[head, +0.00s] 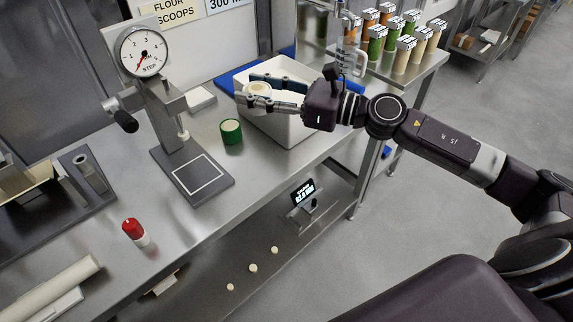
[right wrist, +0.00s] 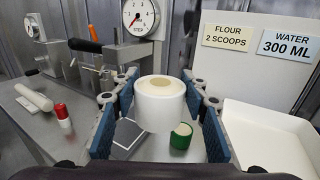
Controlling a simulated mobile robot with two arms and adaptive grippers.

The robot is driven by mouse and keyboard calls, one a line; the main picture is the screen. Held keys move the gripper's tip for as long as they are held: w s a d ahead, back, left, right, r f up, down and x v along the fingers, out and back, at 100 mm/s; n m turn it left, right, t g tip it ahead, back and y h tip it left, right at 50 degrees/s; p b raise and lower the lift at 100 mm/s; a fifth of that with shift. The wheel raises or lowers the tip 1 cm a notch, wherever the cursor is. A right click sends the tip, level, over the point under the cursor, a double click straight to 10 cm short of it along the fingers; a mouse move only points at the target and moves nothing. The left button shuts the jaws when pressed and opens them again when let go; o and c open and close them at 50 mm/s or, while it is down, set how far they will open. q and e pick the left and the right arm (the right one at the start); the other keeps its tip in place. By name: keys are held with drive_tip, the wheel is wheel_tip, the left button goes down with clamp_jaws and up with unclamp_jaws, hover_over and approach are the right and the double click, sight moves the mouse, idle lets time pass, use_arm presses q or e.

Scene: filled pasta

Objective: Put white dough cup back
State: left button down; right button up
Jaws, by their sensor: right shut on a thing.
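The cup looks raised clear of the table. My left gripper is not in view.
A green cup (head: 231,132) with a pale top stands on the steel table left of the bin. A dial press (head: 176,140) stands further left. Several colored jars (head: 403,54) stand at the back right.

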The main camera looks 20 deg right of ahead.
drive_tip(key=shift+d+r, duration=0.2)
drive_tip(key=shift+r, duration=0.25)
drive_tip(key=shift+f+b, duration=1.05)
drive_tip(key=shift+f, duration=8.85)
drive_tip(key=shift+f, duration=0.1)
drive_tip(key=o, duration=1.4)
drive_tip(key=shift+c, duration=0.2)
